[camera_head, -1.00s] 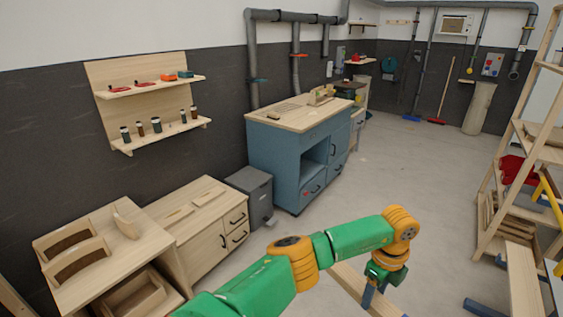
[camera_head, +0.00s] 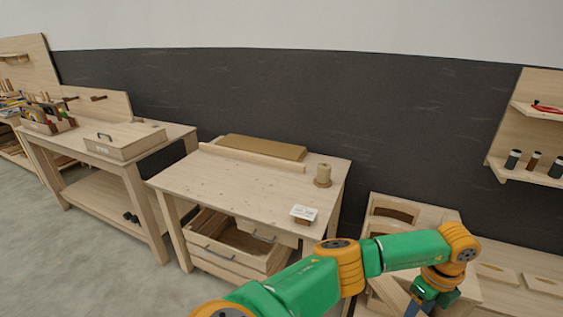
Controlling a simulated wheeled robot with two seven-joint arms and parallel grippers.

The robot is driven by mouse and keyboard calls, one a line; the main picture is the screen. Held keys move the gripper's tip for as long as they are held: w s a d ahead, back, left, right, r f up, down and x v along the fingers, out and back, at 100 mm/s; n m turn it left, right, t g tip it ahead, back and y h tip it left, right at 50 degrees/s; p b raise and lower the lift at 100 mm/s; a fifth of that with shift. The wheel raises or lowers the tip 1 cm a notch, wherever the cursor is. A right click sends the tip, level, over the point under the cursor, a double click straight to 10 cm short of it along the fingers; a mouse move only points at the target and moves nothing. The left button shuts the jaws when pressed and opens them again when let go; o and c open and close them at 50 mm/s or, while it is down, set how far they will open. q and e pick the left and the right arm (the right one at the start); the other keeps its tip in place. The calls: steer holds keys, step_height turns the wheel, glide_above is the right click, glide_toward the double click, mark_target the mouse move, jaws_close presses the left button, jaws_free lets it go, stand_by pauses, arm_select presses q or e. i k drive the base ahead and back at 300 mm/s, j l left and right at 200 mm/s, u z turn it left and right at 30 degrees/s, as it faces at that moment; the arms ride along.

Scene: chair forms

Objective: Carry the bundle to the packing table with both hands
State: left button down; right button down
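The bundle (camera_head: 390,292) shows as a pale wooden length at the bottom right, partly cut off by the frame edge. My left gripper (camera_head: 416,307), on the green and orange arm, is at its side and appears shut on it; the fingertips are mostly hidden. My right gripper is out of view. The likely packing table (camera_head: 225,183) stands in the middle, ahead and left of the bundle. On it are a brown flat sheet (camera_head: 262,147), a twine spool (camera_head: 323,175) and a small white card (camera_head: 303,213).
A workbench (camera_head: 180,132) with a wooden case (camera_head: 125,141) stands at the left. A wooden crate (camera_head: 222,256) sits under the middle table. A low shelf unit (camera_head: 440,214) with chair parts is at the right. The floor (camera_head: 90,265) at the lower left is clear.

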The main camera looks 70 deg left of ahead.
mark_target(226, 176)
steer(key=j+u, duration=0.15)
steer(key=u, duration=0.3)
steer(key=j+u, duration=0.1)
steer(key=u, duration=0.3)
steer(key=i+j+u, duration=0.1)
steer(key=u, duration=0.35)
steer(key=j+u, duration=0.1)
steer(key=u, duration=0.35)
steer(key=i+u, duration=0.15)
steer(key=u, duration=0.25)
steer(key=i+j+u, duration=0.35)
steer(key=u, duration=0.15)
steer(key=i+j+u, duration=0.2)
steer(key=i+u, duration=0.6)
steer(key=u, duration=0.15)
steer(key=i+j+z, duration=0.15)
steer(key=i+z, duration=0.3)
steer(key=i+j+z, duration=0.2)
steer(key=z, duration=0.25)
steer(key=i+z, duration=0.2)
steer(key=z, duration=0.25)
steer(key=i+j+z, duration=0.15)
steer(key=z, duration=0.25)
steer(key=i+j+z, duration=0.15)
steer(key=z, duration=0.3)
steer(key=i+j, duration=0.15)
steer(key=i, duration=0.2)
